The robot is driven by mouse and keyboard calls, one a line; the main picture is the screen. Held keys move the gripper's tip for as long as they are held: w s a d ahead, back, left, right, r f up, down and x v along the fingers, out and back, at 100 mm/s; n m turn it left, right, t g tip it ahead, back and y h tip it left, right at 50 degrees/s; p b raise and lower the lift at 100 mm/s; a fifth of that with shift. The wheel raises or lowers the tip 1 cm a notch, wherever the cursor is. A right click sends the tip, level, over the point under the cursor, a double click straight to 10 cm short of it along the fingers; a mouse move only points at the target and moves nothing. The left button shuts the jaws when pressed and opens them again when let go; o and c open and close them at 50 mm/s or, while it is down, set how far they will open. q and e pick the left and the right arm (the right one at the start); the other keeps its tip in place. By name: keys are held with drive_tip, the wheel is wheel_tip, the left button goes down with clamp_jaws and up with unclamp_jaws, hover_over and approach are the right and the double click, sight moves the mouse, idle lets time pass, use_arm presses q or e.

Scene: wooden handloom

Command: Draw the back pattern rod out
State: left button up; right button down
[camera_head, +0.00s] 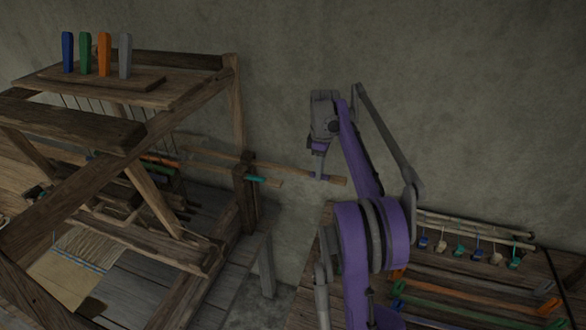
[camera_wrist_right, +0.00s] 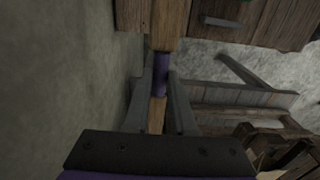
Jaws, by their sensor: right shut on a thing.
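The back pattern rod (camera_head: 287,169) is a long thin wooden rod that sticks out from the loom's right side, past the dark upright bracket (camera_head: 243,180). My right gripper (camera_head: 320,177) reaches down from above and is shut on the rod near its outer end. In the right wrist view, the rod (camera_wrist_right: 157,115) runs between the two grey fingers (camera_wrist_right: 160,98), and a purple band shows on it. The rod's inner part is hidden within the loom. My left gripper is not in view.
A shorter rod with a teal band (camera_head: 256,179) sticks out just in front. The wooden loom (camera_head: 140,130) fills the left, with coloured pegs on its top shelf (camera_head: 150,81). A table (camera_head: 318,275) at right holds several coloured rods and tagged pieces. The wall stands behind.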

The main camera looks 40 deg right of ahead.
drive_tip(key=s+d, duration=0.1)
drive_tip(key=s, duration=0.1)
drive_tip(key=s+d, duration=0.1)
drive_tip(key=s, duration=0.1)
drive_tip(key=s+d, duration=0.1)
drive_tip(key=s, duration=0.2)
drive_tip(key=shift+d, duration=0.3)
drive_tip(key=c, duration=0.7)
unclamp_jaws()
drive_tip(key=shift+s+d, duration=0.1)
drive_tip(key=shift+s, duration=0.05)
drive_tip(key=shift+c, duration=0.2)
drive_tip(key=shift+r, duration=0.2)
wheel_tip(320, 180, up, 10)
drive_tip(key=p, duration=0.1)
drive_tip(key=shift+r, duration=0.25)
